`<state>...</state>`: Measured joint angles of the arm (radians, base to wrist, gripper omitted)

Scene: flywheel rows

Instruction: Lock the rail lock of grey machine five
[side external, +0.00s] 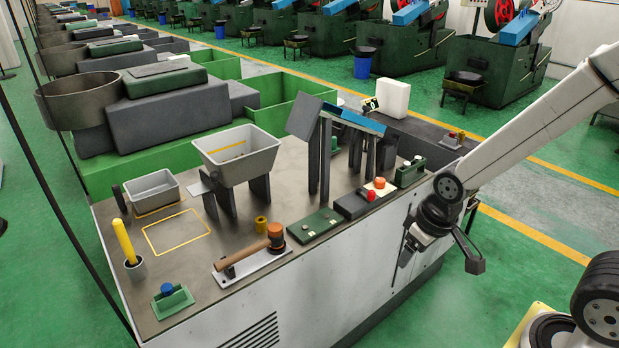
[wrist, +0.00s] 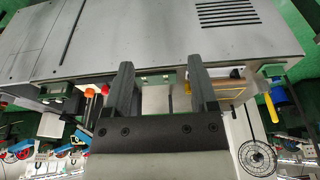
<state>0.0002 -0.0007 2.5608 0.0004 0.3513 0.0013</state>
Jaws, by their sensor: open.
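My gripper (side external: 438,260) is open and empty, off the front face of the grey machine's bench (side external: 345,262), near its right end. In the wrist view its two fingers (wrist: 160,65) are spread, with nothing held between them. I cannot tell for sure which fitting is the rail lock. A blue knob on a green base (side external: 171,300) sits at the near left corner. No number shows on the machine.
A yellow handle (side external: 125,242) stands in a cup. Grey bins (side external: 237,155), a green panel (side external: 314,224), a red button (side external: 371,196) and a tall dark frame with a blue top (side external: 350,119) stand on the bench. Free floor (side external: 530,285) lies to the right.

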